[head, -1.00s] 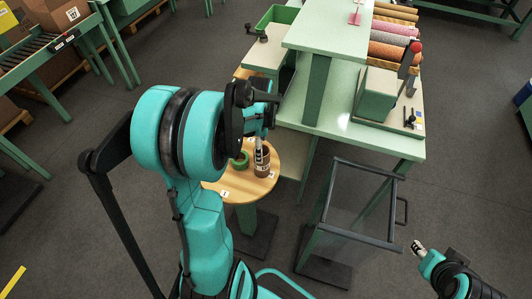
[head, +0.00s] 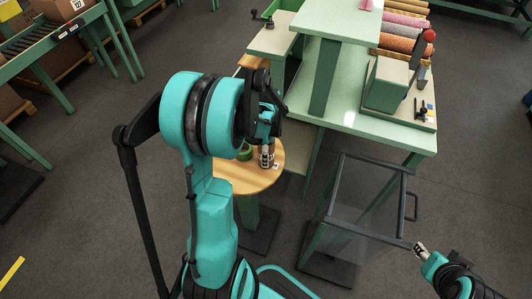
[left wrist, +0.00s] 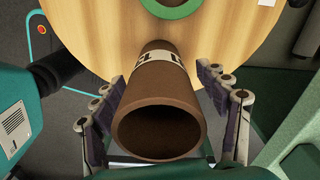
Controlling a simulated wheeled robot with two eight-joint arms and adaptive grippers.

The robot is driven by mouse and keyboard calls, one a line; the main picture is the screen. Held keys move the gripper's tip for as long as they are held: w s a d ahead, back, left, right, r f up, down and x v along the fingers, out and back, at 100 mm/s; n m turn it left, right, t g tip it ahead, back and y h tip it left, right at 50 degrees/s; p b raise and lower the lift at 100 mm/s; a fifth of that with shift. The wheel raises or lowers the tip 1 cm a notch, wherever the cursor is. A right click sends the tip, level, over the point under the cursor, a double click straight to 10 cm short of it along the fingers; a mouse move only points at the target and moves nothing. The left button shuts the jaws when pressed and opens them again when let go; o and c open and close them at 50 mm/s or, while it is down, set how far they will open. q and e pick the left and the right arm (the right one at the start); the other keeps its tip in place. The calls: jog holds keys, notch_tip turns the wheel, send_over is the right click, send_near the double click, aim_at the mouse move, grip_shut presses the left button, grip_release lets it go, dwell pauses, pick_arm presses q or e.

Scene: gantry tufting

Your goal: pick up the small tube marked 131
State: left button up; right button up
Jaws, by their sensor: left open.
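A brown, hollow tube (left wrist: 160,110) stands on the round wooden table (left wrist: 90,30) in the left wrist view, its open top facing the camera. A white label band goes round it, with dark characters I cannot read fully. My left gripper (left wrist: 163,85) is open, with one finger on each side of the tube; I cannot tell whether either touches it. In the head view my left gripper (head: 267,143) is at the tube's top, and the arm hides part of the table. My right gripper (head: 421,248) is at the lower right, away from the table; its jaw opening is unclear.
A green ring (head: 245,153) lies on the round table beside the tube. A green bench (head: 345,115) with colored rolls (head: 400,35) stands behind. A dark-framed cart (head: 350,215) stands to the right. Open floor (head: 480,170) lies further right.

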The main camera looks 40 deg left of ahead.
pick_arm(q)
jog(key=c, duration=1.3)
jog(key=shift+o, duration=0.2)
jog(key=shift+r, duration=0.1)
